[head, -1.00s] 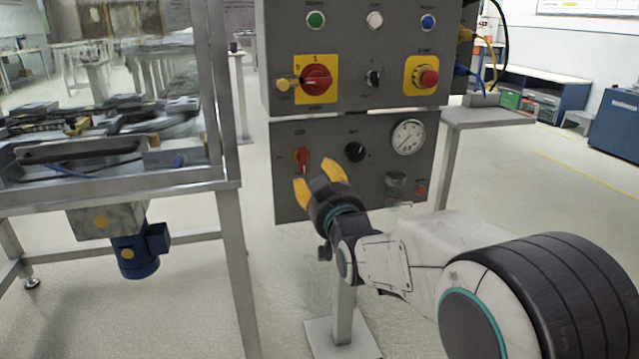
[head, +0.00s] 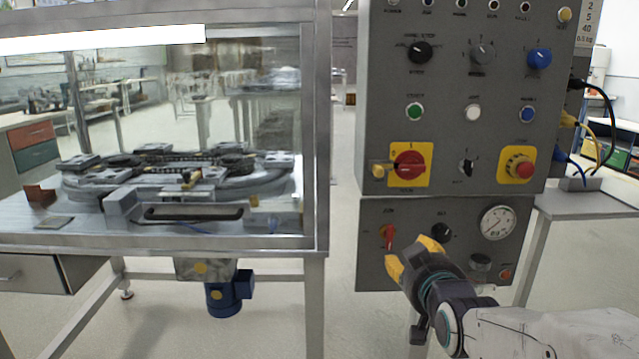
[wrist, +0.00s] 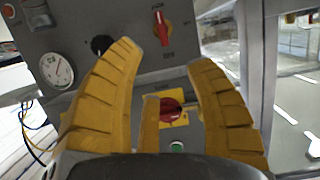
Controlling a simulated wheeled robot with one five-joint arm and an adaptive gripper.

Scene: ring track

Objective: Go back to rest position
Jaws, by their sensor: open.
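My gripper (head: 413,256) has yellow fingers and is open and empty. In the head view it is in front of the lower control panel (head: 375,275), just below a small red handle (head: 389,237) and a black knob (head: 441,233). In the wrist view the open yellow fingers (wrist: 165,85) frame a red switch on a yellow plate (wrist: 172,110). The red handle (wrist: 161,28) shows above, between the fingertips. I cannot tell any contact between the fingers and the panel.
The upper control box (head: 440,120) carries buttons, a red main switch (head: 409,164) and an emergency stop (head: 521,167). A glazed cabinet with a ring track (head: 180,175) stands left. A small side table (head: 590,205) is right. Floor shows between cabinet and panel.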

